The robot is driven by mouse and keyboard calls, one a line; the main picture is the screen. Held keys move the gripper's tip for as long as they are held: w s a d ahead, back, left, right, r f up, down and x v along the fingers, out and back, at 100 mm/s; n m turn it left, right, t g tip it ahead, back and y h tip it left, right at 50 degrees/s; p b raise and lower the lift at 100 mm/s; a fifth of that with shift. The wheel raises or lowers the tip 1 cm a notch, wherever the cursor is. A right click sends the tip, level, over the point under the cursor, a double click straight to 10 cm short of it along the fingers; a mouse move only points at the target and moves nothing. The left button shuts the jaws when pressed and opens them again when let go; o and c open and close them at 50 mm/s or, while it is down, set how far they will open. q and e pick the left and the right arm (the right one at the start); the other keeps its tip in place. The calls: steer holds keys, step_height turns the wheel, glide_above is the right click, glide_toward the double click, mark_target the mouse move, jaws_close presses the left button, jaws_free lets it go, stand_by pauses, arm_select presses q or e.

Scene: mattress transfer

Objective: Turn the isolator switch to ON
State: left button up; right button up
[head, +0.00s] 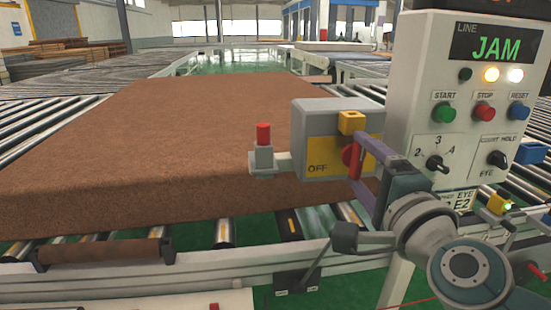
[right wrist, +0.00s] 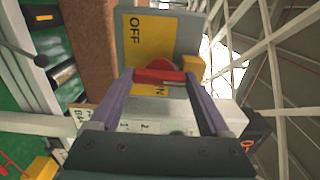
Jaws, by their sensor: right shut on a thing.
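The isolator switch is a grey box with a yellow face (head: 322,150), right of centre in the head view. Its face reads OFF at the left, and a yellow block (head: 352,122) sits at its top. Its red handle (head: 350,157) is partly hidden by my fingers. In the right wrist view the red handle (right wrist: 160,76) lies between the two purple fingers, across the yellow face (right wrist: 150,50); part of an ON label shows beside it. My right gripper (head: 358,152) is shut on the red handle; it also shows in the right wrist view (right wrist: 160,82). My left gripper is not in view.
A control panel (head: 468,115) reading JAM, with buttons and selector knobs, stands close right of the isolator. A red-topped grey fitting (head: 263,158) sticks out at its left. A large brown mattress (head: 190,140) lies on the roller conveyor behind. A metal rail (head: 210,262) runs along the front.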

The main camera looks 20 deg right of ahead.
steer(key=o, duration=1.2)
steer(key=v, duration=1)
steer(key=shift+b, duration=0.4)
steer(key=shift+w, duration=0.1)
